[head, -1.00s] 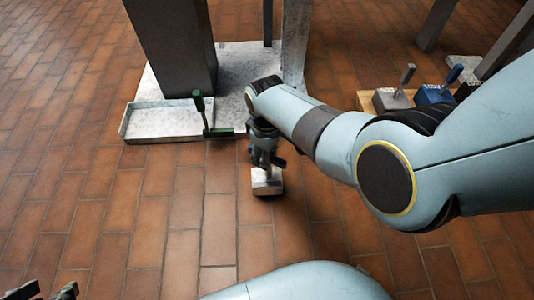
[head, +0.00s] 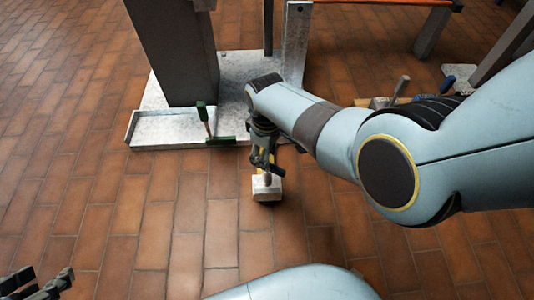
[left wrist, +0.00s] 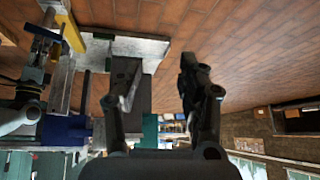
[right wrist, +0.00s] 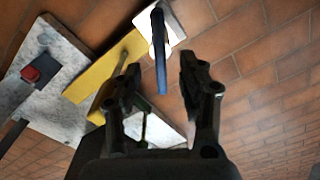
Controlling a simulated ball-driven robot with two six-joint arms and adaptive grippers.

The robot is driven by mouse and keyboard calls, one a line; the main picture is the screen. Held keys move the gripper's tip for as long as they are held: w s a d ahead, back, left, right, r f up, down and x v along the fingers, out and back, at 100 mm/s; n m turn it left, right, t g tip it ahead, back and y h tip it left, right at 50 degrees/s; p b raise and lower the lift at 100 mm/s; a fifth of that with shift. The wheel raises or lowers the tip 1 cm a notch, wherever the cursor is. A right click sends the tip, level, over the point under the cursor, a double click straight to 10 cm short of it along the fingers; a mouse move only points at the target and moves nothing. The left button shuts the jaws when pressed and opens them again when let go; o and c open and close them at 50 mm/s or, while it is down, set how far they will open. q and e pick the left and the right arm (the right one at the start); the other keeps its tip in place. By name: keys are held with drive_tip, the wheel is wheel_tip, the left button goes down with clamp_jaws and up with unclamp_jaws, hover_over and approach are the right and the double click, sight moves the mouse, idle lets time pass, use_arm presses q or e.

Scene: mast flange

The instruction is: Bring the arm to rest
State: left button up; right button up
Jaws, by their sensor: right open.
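My right arm reaches in from the right in the head view. Its gripper (head: 263,150) is over the floor, in front of the mast's base. In the right wrist view the right gripper (right wrist: 158,78) has its fingers apart. A pale block with an upright handle (head: 267,188) shows just below this gripper. The right wrist view shows the block with a blue-looking handle (right wrist: 160,50) past the fingertips; I cannot tell whether they touch. My left gripper (head: 40,284) is at the bottom left corner, its fingers apart and empty in the left wrist view (left wrist: 158,85).
A dark mast (head: 172,55) stands on a pale base plate (head: 232,75) with a shallow tray (head: 160,128) in front. A green clamp-like piece (head: 204,118) stands at the tray's edge. Handled blocks (head: 400,90) sit partly hidden behind my right arm. Floor at left is clear.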

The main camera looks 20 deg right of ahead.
drive_tip(key=shift+f, duration=0.1)
